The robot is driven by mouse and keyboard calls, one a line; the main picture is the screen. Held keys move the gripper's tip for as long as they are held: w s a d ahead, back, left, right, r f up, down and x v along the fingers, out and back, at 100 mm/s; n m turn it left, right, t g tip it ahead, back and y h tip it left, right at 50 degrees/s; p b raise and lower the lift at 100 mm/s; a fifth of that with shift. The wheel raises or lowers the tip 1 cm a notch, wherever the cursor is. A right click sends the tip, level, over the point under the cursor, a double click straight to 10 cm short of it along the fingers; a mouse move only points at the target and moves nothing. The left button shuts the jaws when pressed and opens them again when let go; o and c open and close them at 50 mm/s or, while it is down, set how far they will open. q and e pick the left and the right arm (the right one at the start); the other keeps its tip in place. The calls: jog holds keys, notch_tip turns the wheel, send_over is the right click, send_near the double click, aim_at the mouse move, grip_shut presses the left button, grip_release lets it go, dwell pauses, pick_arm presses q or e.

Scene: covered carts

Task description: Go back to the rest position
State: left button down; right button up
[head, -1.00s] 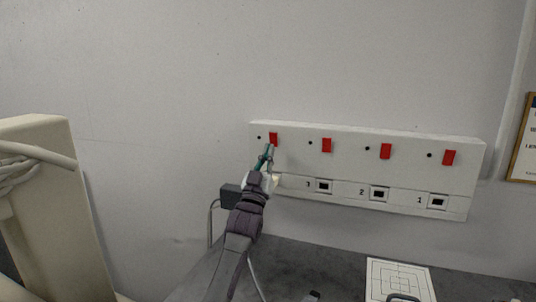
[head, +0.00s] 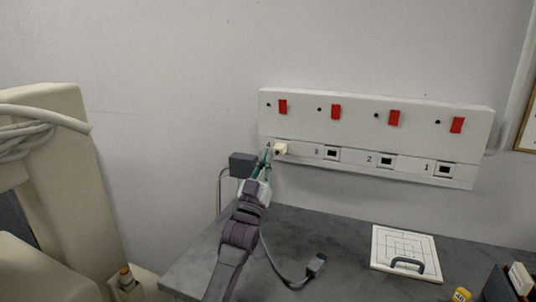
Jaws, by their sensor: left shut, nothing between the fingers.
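My left gripper (head: 265,155) is in front of the lower left part of a white wall panel (head: 360,108). Its fingers are shut with nothing between them, and they point up at the panel. The panel carries several red switches, among them the leftmost one (head: 283,107), above the gripper. A cream plug (head: 281,149) sits at the panel's lower left, just right of the fingertips. I cannot tell whether the fingers touch it. My right gripper is not in view.
A grey table (head: 330,234) lies below the panel. On it are a black cable connector (head: 316,264) and a white board with a handle (head: 405,250). A dark box (head: 242,165) is by the wall behind my left gripper. A beige cabinet with coiled cable (head: 75,180) stands at left.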

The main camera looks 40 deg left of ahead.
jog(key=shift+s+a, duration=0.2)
